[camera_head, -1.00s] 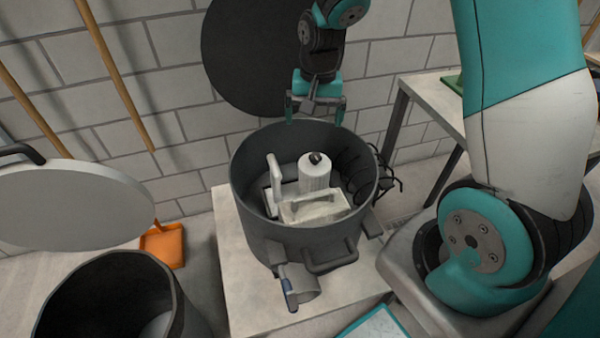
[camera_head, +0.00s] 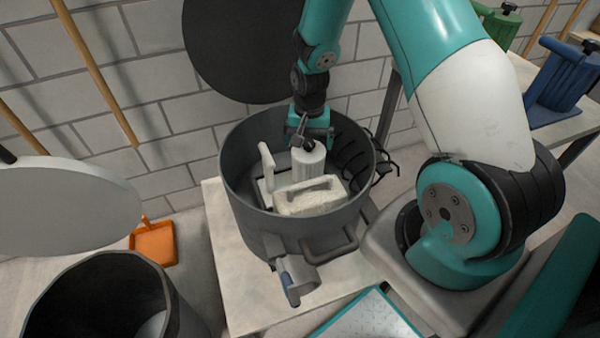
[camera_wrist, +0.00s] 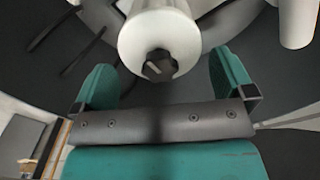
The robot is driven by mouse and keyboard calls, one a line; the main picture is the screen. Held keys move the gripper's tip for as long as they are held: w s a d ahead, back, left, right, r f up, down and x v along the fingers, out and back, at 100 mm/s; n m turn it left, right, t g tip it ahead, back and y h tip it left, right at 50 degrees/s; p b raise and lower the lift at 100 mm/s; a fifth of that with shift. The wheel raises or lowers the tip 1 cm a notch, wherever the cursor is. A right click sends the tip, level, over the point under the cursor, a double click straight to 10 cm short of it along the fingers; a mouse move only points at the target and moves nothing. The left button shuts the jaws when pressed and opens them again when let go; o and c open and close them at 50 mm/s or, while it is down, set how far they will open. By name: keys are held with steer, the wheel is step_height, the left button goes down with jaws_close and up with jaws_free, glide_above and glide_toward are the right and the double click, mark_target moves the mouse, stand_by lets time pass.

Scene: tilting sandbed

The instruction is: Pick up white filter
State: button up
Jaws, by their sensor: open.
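The white filter (camera_head: 308,163) is a white cylinder with a dark knob on top. It stands upright inside the dark round pot (camera_head: 238,195), behind a white block (camera_head: 311,196). My gripper (camera_head: 310,146) is inside the pot's rim, just above and behind the filter. In the wrist view the filter (camera_wrist: 160,38) lies just beyond the fingers, with its dark knob facing the camera. My gripper (camera_wrist: 162,80) is open there, one finger on each side of the knob. Nothing is held between the fingers.
A white upright piece (camera_head: 267,167) stands left of the filter in the pot. Dark cables (camera_head: 382,165) hang at the pot's right rim. The pot stands on a pale platform (camera_head: 228,268). A dark bin (camera_head: 100,300) and an orange dustpan (camera_head: 154,243) are at left.

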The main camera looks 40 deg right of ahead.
mark_target(308, 151)
step_height(308, 151, down, 5)
steer(key=shift+f, duration=0.1)
steer(key=shift+c, duration=0.5)
